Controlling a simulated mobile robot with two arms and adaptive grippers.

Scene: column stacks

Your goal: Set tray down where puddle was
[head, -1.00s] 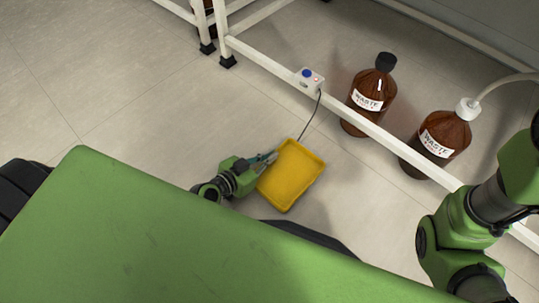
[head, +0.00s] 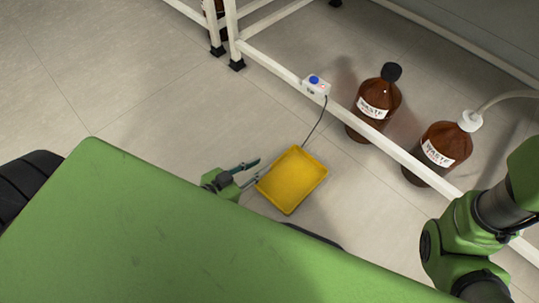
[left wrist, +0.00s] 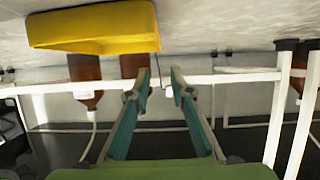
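The yellow tray (head: 291,181) is a shallow rectangle and looks flat on the pale floor, in front of the bench frame. It also shows at the upper left of the left wrist view (left wrist: 95,28), where the floor is at the top. My left gripper (head: 258,170) is beside the tray's left edge, fingers parted. In the left wrist view the teal fingers (left wrist: 160,75) have an empty gap between them, apart from the tray. No puddle shows; the floor under the tray is hidden. My right arm is at the right edge, its gripper out of view.
A white bench rail (head: 363,128) runs diagonally behind the tray. Two brown waste bottles (head: 378,103) (head: 445,149) stand behind it. A small box with a blue button (head: 315,85) sits on the rail, its cable hanging towards the tray. The floor to the left is clear.

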